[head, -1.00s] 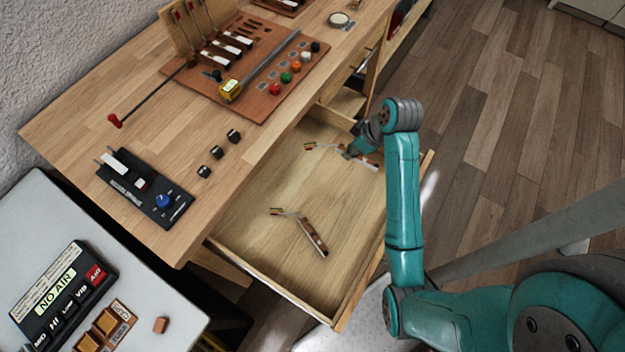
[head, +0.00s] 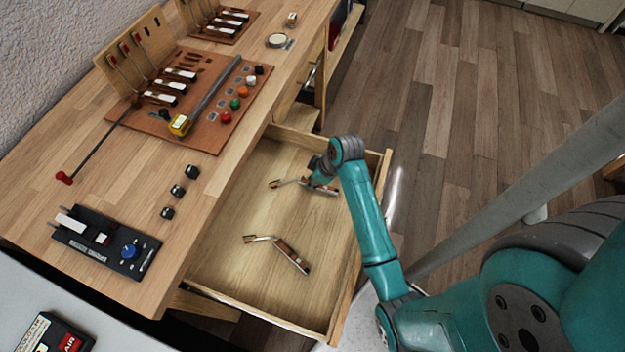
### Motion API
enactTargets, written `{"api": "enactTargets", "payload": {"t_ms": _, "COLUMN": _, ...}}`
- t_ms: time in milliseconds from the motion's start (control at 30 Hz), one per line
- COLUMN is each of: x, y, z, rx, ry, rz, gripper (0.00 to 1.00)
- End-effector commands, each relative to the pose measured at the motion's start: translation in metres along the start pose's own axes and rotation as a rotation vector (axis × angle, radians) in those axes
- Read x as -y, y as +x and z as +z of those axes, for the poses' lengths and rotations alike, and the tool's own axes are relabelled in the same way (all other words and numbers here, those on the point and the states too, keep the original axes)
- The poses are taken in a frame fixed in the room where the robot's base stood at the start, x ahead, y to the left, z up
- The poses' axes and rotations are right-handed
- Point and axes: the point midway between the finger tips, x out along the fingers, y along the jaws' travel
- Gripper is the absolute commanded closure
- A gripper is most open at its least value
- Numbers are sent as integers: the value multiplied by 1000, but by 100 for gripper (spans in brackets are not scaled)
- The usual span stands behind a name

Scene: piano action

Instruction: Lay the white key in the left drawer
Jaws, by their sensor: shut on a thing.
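The open wooden drawer (head: 230,252) extends from under the desk. My gripper (head: 312,187) is low inside its far part, shut on a slim brown-and-white piece (head: 325,191) with a thin shank pointing left. The gripper covers part of this piece, and I cannot tell whether it touches the drawer floor. A similar brown piece with a thin shank (head: 292,258) lies on the drawer floor nearer to me. A white key (head: 72,219) shows on the black panel at the desk's left end. More white-fronted keys (head: 172,85) sit on the brown board.
The drawer's right wall (head: 352,262) stands beside my arm. The drawer floor's middle is clear.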

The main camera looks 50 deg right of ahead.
Motion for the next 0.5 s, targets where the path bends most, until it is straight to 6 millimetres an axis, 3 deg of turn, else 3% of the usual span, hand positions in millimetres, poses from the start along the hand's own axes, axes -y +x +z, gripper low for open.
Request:
{"api": "enactTargets", "payload": {"t_ms": 200, "x": 0, "y": 2, "z": 1, "rx": 0, "ry": 0, "rz": 0, "gripper": 100}}
{"api": "enactTargets", "payload": {"t_ms": 233, "x": 0, "y": 2, "z": 1, "rx": 0, "ry": 0, "rz": 0, "gripper": 74}}
{"api": "enactTargets", "payload": {"t_ms": 300, "x": 0, "y": 2, "z": 1, "rx": 0, "ry": 0, "rz": 0, "gripper": 56}}
{"api": "enactTargets", "payload": {"t_ms": 500, "x": 0, "y": 2, "z": 1, "rx": 0, "ry": 0, "rz": 0, "gripper": 53}}
